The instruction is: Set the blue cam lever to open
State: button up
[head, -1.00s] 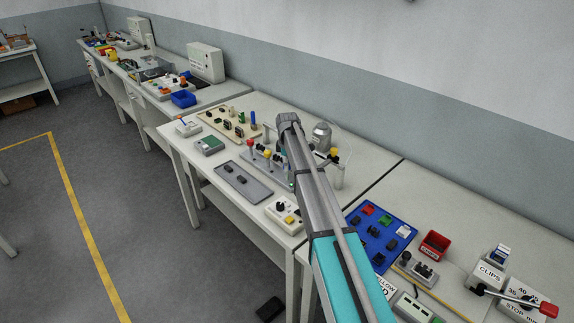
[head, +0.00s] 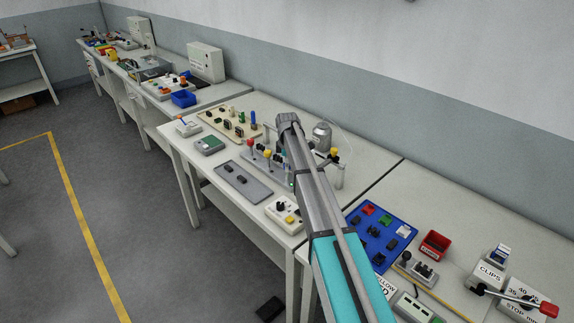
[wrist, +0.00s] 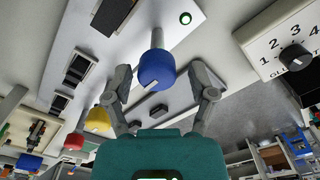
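The blue cam lever (wrist: 157,68) shows in the wrist view as a blue knob on a short grey metal rod. The rod comes from a pale panel with a lit green lamp (wrist: 185,18). My gripper (wrist: 160,82) is open, with one finger on each side of the blue knob. A gap shows between the knob and each finger, so it does not look gripped. In the head view my arm hides the blue lever and the fingers. A red-knobbed lever (head: 251,142) and a yellow-knobbed lever (head: 267,153) stand beside my arm there.
Yellow (wrist: 97,118) and red (wrist: 74,142) knobs lie left of my gripper in the wrist view. A box with a numbered dial (wrist: 294,56) is at the right. A grey tray (head: 243,181) and a metal canister (head: 322,135) are nearby on the bench.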

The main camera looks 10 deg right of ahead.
jog(key=shift+w+m, duration=0.1)
jog(key=shift+m, duration=0.2)
dwell(0.4)
jog(key=m, duration=1.2)
jog(key=shift+m, duration=0.4)
jog(key=m, duration=0.4)
jog(key=shift+m, duration=0.3)
jog(key=shift+r+p, duration=0.3)
jog(key=shift+p, duration=0.05)
notch_tip(320, 180, up, 13)
jog(key=p, duration=1.3)
jog(key=s+f+b, duration=0.3)
jog(key=s, duration=0.7)
jog(key=s+f+n+b, duration=0.1)
jog(key=s+f+b, duration=0.3)
jog(key=s, duration=0.7)
jog(key=s+f+b, duration=0.4)
jog(key=s, duration=0.6)
jog(key=shift+s+d+f+n, duration=0.15)
jog(key=shift+s+d+n, duration=0.15)
jog(key=shift+s, duration=0.1)
